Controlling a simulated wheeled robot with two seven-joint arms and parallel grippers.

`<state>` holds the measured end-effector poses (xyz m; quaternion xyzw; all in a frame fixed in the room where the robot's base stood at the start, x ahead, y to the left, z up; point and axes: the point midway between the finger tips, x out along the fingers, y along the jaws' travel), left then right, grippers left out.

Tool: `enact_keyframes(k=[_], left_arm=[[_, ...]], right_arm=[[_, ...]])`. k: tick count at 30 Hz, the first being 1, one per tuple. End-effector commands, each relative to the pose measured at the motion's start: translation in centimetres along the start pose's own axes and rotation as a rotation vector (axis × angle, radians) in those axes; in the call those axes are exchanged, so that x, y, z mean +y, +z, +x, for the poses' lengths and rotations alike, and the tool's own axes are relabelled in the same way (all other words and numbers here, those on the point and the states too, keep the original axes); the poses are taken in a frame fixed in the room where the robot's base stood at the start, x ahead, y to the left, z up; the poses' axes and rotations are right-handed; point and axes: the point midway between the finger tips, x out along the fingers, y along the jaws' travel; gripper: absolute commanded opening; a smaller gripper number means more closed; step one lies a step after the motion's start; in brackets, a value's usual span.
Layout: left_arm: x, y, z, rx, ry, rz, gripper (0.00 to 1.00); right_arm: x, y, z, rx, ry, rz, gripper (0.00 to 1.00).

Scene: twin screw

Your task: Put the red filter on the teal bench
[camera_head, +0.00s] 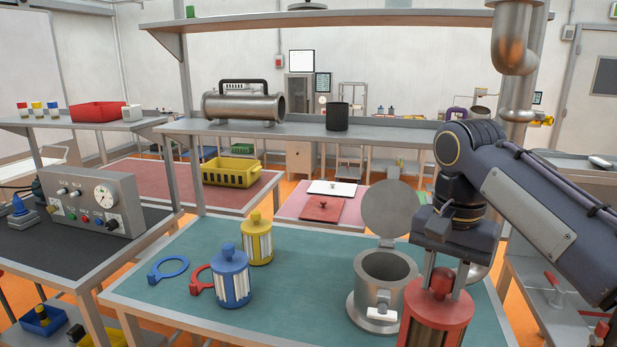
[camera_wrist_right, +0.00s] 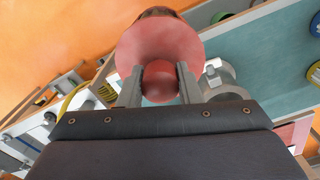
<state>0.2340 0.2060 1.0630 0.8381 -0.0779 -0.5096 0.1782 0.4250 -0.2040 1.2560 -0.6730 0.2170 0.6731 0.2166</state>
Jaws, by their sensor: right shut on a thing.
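The red filter (camera_head: 437,313) is upright at the front right in the head view, its lower part cut off by the picture edge. My right gripper (camera_head: 441,281) is shut on its round top knob. In the right wrist view the red filter (camera_wrist_right: 158,45) hangs between the fingers of my right gripper (camera_wrist_right: 160,84), with orange floor showing beyond it. The teal bench (camera_head: 310,265) lies behind and to the left of the filter. I cannot tell whether the filter is over the bench edge. My left gripper is not in view.
On the bench stand a blue filter (camera_head: 231,277), a yellow filter (camera_head: 257,240) and an open metal housing (camera_head: 384,284) with its lid (camera_head: 390,208) raised. A blue ring wrench (camera_head: 168,269) and a red one (camera_head: 199,279) lie at left. The bench's front middle is clear.

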Motion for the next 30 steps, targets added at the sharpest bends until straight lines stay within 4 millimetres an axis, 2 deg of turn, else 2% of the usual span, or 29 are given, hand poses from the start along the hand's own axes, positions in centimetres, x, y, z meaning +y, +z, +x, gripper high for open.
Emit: enact_keyframes(k=[6,11,17,23,27,30], left_arm=[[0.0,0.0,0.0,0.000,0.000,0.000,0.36],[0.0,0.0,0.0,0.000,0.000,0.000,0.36],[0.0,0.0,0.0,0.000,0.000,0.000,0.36],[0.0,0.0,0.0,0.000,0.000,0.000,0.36],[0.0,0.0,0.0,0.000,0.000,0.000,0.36],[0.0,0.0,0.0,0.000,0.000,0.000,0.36]], right_arm=[[0.1,0.0,1.5,0.000,0.000,-0.024,0.00],[0.0,-0.1,4.2,-0.001,0.002,-0.067,0.00],[-0.2,-0.3,9.0,-0.003,0.004,-0.144,0.00],[-0.4,-0.5,15.9,-0.007,0.006,-0.258,0.00],[-0.6,-0.7,22.4,-0.011,0.007,-0.365,0.00],[-0.8,-0.9,26.5,-0.010,0.006,-0.433,0.00]])
